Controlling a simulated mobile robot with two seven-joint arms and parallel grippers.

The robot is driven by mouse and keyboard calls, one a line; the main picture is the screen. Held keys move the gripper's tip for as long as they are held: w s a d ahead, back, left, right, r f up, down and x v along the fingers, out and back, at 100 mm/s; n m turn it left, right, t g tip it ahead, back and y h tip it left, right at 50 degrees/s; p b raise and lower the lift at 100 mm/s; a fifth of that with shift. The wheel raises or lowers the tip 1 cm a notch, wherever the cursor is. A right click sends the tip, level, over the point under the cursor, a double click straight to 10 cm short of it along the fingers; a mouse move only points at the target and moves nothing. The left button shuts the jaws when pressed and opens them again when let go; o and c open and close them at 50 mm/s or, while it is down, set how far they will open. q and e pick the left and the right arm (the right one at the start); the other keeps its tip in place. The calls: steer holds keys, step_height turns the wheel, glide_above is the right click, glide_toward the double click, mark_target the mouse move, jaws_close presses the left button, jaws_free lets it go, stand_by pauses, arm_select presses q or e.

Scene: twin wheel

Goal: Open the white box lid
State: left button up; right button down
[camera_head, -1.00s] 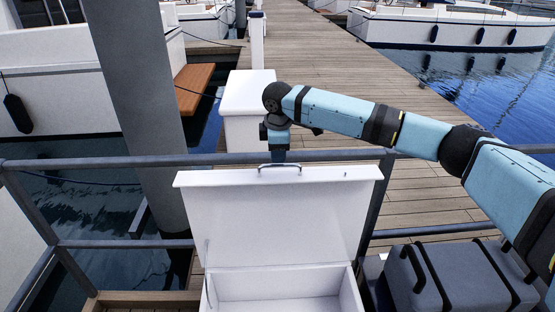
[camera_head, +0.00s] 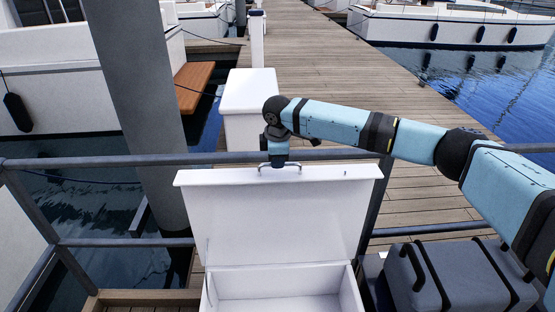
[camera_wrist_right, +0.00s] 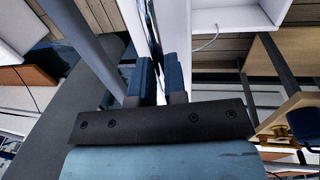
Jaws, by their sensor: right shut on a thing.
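The white box lid (camera_head: 275,220) stands raised, close to upright, at the back of the white box. The open box body (camera_head: 280,285) shows at the bottom of the head view, and its visible interior looks empty. A handle (camera_head: 279,168) sits on the lid's top edge. My right gripper (camera_head: 279,164) comes down from above and is shut on the lid handle. In the wrist view my right gripper's blue fingers (camera_wrist_right: 159,80) stand on both sides of the lid's edge; the handle is hard to make out between them. My left gripper is not in view.
A metal railing (camera_head: 120,162) runs just behind the lid. A grey case (camera_head: 455,278) stands to the right of the box. A white dock box (camera_head: 247,95) and a grey post (camera_head: 135,90) are beyond the railing.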

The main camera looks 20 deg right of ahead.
steer(key=shift+w+d+r+p, duration=0.1)
steer(key=shift+w+d+p, duration=0.2)
steer(key=shift+w, duration=0.35)
steer(key=shift+w+d+r+p, duration=0.1)
steer(key=shift+w+p, duration=0.3)
steer(key=shift+w, duration=0.2)
steer(key=shift+w+f, duration=0.15)
steer(key=c, duration=1.2)
jaws_free()
steer(key=shift+o, duration=0.2)
step_height(320, 180, up, 14)
steer(key=s+b, duration=0.1)
steer(key=s, duration=0.1)
steer(key=shift+s+a+f, duration=0.15)
steer(key=shift+a, duration=0.15)
